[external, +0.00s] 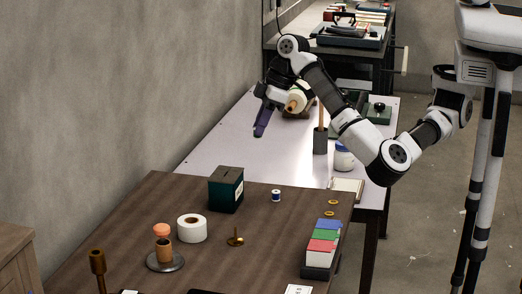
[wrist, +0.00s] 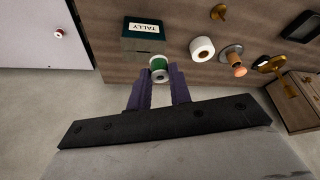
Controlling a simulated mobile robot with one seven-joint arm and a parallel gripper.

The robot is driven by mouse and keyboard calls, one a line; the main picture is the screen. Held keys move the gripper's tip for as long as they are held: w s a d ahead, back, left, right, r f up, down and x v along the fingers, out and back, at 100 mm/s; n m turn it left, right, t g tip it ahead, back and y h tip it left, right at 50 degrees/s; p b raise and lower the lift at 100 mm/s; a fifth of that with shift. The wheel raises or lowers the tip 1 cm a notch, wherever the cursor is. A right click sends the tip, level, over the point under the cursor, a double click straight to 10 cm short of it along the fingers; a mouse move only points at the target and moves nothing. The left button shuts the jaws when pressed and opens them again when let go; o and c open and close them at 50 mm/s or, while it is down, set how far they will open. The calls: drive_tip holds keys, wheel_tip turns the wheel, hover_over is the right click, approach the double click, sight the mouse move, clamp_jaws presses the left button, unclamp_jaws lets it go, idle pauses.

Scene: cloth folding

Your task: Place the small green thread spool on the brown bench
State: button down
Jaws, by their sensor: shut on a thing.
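The small green thread spool (wrist: 159,66) with pale ends shows between my purple fingertips in the wrist view. My gripper (wrist: 160,80) is shut on it. In the external view my gripper (external: 262,120) hangs at the wall side of the white table, away from the brown bench; I cannot make out the spool there. The brown bench (external: 130,215) is in the foreground, and its top also shows in the wrist view (wrist: 175,20).
On the bench stand a dark green box (external: 226,190), a white roll (external: 192,228), a blue spool (external: 276,195), a brass piece (external: 235,238) and a card tray (external: 322,248). Bare wood lies between them. A small red-and-white spool (wrist: 59,33) lies on the white table (external: 225,145).

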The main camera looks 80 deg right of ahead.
wheel_tip(320, 180, down, 20)
drive_tip(key=shift+f+p, duration=0.1)
drive_tip(key=shift+p, duration=0.25)
drive_tip(key=c, duration=1.7)
unclamp_jaws()
drive_tip(key=shift+f, duration=0.1)
drive_tip(key=shift+c, duration=0.2)
drive_tip(key=o, duration=0.5)
drive_tip(key=shift+c, duration=0.2)
drive_tip(key=shift+r, duration=0.25)
drive_tip(key=v, duration=1.2)
drive_tip(key=shift+b, duration=0.4)
